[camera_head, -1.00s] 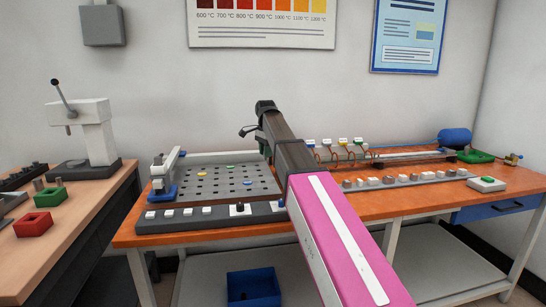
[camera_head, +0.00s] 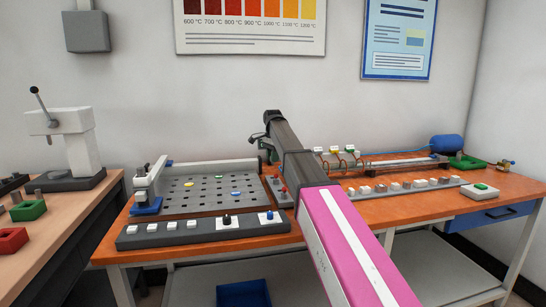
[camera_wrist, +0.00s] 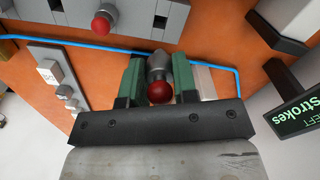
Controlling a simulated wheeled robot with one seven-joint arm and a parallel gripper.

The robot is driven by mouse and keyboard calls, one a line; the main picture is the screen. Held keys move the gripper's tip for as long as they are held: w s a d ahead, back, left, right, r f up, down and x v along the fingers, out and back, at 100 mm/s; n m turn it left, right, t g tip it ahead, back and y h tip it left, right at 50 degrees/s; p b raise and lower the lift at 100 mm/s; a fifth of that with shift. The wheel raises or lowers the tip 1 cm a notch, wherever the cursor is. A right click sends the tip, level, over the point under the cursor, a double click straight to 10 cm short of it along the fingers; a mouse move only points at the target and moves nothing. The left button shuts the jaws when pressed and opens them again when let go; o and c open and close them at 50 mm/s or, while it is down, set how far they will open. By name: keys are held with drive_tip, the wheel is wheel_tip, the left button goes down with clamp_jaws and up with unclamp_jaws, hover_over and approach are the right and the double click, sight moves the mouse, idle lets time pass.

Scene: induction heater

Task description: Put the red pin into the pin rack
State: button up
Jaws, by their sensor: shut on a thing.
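In the wrist view my gripper (camera_wrist: 159,66) has its two green fingers shut on the red pin (camera_wrist: 159,92), a grey metal cylinder with a red ball end turned toward the camera. The pin's far end is hard to make out. In the head view my arm hides the gripper and the held pin. I cannot tell for certain which fixture is the pin rack. A grey plate with rows of holes (camera_head: 190,204) lies on the orange bench, and a small grey block with a red knob (camera_head: 283,189) stands beside my arm.
A grey strip with white labels and knobs (camera_head: 165,237) runs along the bench's front edge. A longer strip (camera_head: 452,181) lies to the right, with a green-topped box (camera_head: 482,191) beyond it. In the wrist view a blue line (camera_wrist: 90,47) crosses the orange surface, near another red ball (camera_wrist: 100,25).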

drive_tip(key=shift+f, duration=3.65)
drive_tip(key=shift+f, duration=0.45)
drive_tip(key=o, duration=1.1)
drive_tip(key=shift+c, duration=0.2)
drive_tip(key=shift+r, duration=0.1)
wheel_tip(320, 180, up, 10)
drive_tip(key=shift+f, duration=0.1)
drive_tip(key=shift+r, duration=0.4)
drive_tip(key=shift+s, duration=0.1)
